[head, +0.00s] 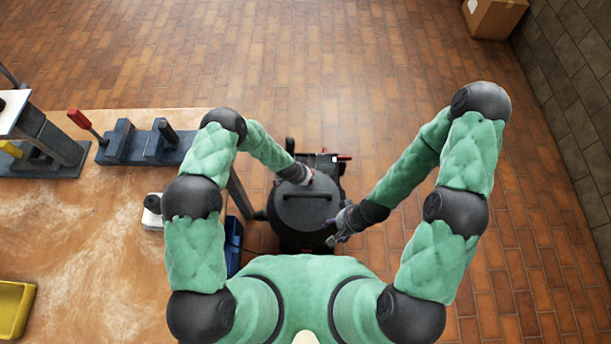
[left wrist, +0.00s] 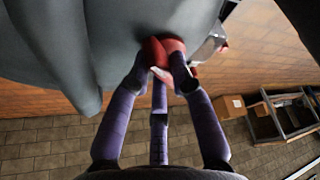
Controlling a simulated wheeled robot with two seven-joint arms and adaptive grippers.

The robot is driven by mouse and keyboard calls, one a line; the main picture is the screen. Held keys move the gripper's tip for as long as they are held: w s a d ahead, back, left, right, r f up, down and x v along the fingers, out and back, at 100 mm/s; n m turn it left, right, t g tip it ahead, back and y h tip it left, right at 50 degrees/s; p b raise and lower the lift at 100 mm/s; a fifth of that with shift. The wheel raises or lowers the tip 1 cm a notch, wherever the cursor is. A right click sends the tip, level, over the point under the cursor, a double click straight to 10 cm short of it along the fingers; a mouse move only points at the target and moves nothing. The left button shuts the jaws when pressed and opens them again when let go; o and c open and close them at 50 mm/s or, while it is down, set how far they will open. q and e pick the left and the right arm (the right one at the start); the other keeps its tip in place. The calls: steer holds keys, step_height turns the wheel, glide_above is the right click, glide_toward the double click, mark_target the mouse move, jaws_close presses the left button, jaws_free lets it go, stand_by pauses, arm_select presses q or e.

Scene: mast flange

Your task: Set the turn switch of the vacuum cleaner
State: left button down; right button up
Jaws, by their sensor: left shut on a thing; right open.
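The vacuum cleaner (head: 303,222) is a dark round canister with a handle across its lid, standing on the floor in the head view. Its grey body (left wrist: 50,35) fills the top of the left wrist view. A red turn switch (left wrist: 153,48) sits on this body. My left gripper (left wrist: 163,66) is shut on the switch, its purple fingers around it. In the head view my left gripper (head: 309,178) is at the far side of the lid, and the switch cannot be made out there. My right gripper (head: 338,230) is open and empty, near the right edge of the canister.
A wooden workbench (head: 95,250) stands to the left, bearing a dark fixture with a red handle (head: 80,119) and a yellow tray (head: 14,309). A blue box (head: 233,240) is between bench and vacuum. A cardboard box (head: 493,16) is far right. The right floor is clear.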

arm_select(q)
steer(key=shift+s+d+n+y+p, duration=0.1)
steer(key=shift+d+n+y+p, duration=0.3)
steer(key=shift+n, duration=0.5)
steer(key=shift+n+t, duration=0.4)
steer(key=shift+n, duration=0.5)
steer(key=n+y, duration=0.1)
steer(key=n, duration=0.2)
steer(key=n+y, duration=0.1)
steer(key=n, duration=0.1)
steer(key=shift+d+t+y+p, duration=0.25)
steer(key=shift+t+y+p, duration=0.05)
steer(key=shift+p, duration=0.05)
steer(key=shift+n, duration=0.4)
steer(key=c, duration=1.1)
jaws_free()
steer(key=shift+w+f, duration=0.1)
steer(key=shift+w, duration=0.1)
steer(key=v, duration=1.2)
